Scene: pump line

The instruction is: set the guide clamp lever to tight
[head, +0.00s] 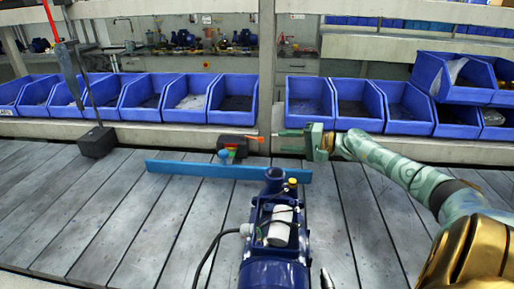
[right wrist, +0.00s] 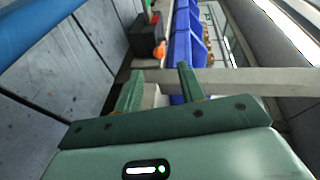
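The guide clamp is a dark block (head: 236,143) behind the blue guide rail (head: 220,170) in the head view. Its small orange lever (head: 254,138) sticks out to the right. Red, green and blue parts show on its front. In the right wrist view the dark block (right wrist: 144,36) and orange lever end (right wrist: 160,50) lie beyond the fingertips. My right gripper (head: 282,141) is to the right of the lever, pointing left, apart from it. Its two fingers (right wrist: 157,74) are spread with nothing between them. My left gripper is not in view.
A blue pump (head: 275,225) with a black cable stands on the grey slatted conveyor (head: 130,215). Blue bins (head: 235,100) line the shelf behind, close to my right gripper. A black block (head: 97,142) on a rod stands at left. The left slats are clear.

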